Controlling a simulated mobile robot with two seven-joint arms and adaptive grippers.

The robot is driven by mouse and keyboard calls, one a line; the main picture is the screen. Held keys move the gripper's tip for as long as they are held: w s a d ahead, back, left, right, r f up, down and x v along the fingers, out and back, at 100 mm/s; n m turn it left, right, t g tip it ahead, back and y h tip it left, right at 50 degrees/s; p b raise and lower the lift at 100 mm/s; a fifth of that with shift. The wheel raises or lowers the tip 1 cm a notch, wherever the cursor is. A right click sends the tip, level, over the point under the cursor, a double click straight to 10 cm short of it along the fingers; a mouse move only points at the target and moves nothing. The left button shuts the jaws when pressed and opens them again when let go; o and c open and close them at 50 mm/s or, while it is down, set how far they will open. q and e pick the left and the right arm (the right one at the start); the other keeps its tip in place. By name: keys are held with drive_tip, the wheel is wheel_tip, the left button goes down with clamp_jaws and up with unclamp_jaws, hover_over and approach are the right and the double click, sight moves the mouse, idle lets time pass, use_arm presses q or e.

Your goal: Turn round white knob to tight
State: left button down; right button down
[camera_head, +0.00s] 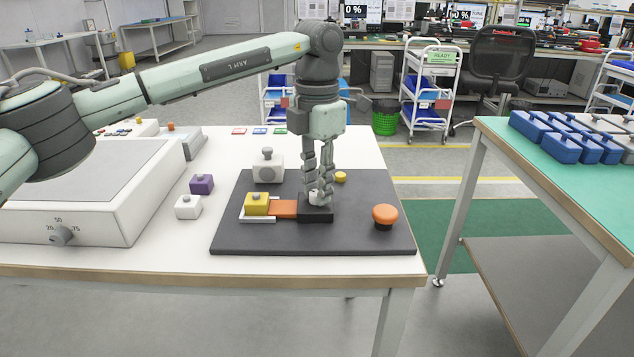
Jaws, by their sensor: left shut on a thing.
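The round white knob (317,199) sits on a black block (316,214) at the right end of an orange piece on the dark board. My left gripper (319,188) points straight down from above, with its fingers shut around the knob. The fingers hide part of the knob, and its turned angle cannot be read. The orange piece (284,208) joins the black block to a yellow block (257,203) on the left. My right gripper is not in view.
The dark board (310,240) lies on the white table. An orange round button (384,216) stands to the right of the knob, a small yellow knob (341,177) behind it. A white block (268,167), purple block (202,184) and large white device (140,215) stand left.

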use_arm(q)
drive_tip(key=m, duration=0.3)
drive_tip(key=shift+m, duration=0.4)
drive_tip(key=m, duration=0.2)
drive_tip(key=shift+m, duration=0.4)
drive_tip(key=m, duration=0.2)
drive_tip(key=shift+m+p, duration=0.3)
drive_tip(key=shift+m, duration=1.7)
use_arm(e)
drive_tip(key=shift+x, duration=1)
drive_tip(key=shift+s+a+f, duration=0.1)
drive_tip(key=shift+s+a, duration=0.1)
use_arm(q)
drive_tip(key=c, duration=1.3)
unclamp_jaws()
drive_tip(key=shift+s, duration=0.1)
